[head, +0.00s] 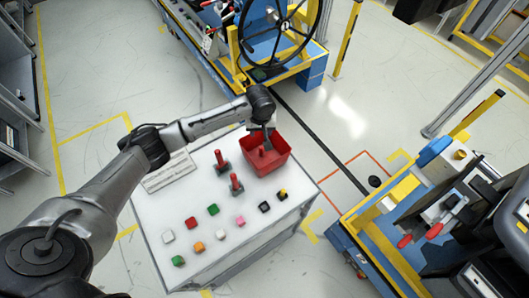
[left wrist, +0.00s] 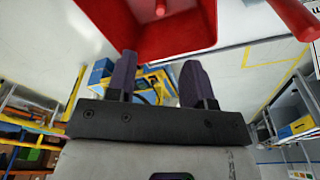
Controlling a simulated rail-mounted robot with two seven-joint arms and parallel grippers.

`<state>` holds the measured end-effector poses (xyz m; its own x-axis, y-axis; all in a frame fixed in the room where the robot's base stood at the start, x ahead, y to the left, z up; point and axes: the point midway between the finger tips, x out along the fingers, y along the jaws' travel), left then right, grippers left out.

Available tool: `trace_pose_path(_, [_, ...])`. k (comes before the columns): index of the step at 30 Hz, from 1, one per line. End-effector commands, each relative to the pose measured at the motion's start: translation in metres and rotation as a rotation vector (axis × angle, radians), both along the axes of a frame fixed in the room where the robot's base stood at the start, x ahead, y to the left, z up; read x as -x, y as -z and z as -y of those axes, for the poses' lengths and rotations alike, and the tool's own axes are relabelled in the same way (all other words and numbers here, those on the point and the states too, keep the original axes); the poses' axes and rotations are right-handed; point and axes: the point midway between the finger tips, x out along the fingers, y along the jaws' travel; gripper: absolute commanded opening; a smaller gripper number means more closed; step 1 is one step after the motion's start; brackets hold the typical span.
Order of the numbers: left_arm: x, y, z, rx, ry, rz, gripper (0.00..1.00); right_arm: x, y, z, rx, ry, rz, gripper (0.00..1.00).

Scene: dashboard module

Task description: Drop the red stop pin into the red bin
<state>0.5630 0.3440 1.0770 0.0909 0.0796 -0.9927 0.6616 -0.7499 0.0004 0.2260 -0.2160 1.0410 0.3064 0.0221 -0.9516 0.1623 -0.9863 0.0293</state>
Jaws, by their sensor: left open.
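The red bin (head: 279,150) stands at the far right corner of the white table, and its red wall also shows at the top of the left wrist view (left wrist: 205,22). A red pin (head: 263,152) is inside the bin, standing up from its floor. Two more red stop pins stand on dark bases beside the bin, one to its left (head: 220,158) and one nearer the front (head: 236,182). My left gripper (left wrist: 158,62) is open and empty, with its dark fingers apart. In the head view it hangs at the bin's far rim, partly hidden by its wrist.
Several small coloured blocks, such as a red one (head: 191,222), lie on the front of the white table (head: 215,265). A labelled plate (head: 168,172) lies at the left. A blue-yellow stand with a steering wheel (head: 285,30) is behind; another blue-yellow bench (head: 385,250) is at right.

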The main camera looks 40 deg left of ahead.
Motion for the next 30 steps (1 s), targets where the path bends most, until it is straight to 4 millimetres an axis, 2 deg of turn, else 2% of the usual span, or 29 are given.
trace_pose_path(6, [0.003,-0.043,0.004,0.000,0.001,0.003,0.48,0.000,0.000,0.000,0.000,0.000,0.000,0.43])
trace_pose_path(13, [0.006,-0.073,0.006,0.000,-0.001,0.002,0.48,0.000,0.000,0.001,0.004,-0.003,0.001,0.43])
trace_pose_path(19, [0.007,-0.084,0.007,-0.001,0.000,0.001,0.48,0.000,0.001,0.003,0.009,-0.006,0.000,0.43])
trace_pose_path(30, [0.008,-0.085,0.007,-0.001,0.000,-0.001,0.48,0.000,0.001,0.003,0.008,-0.006,0.000,0.43])
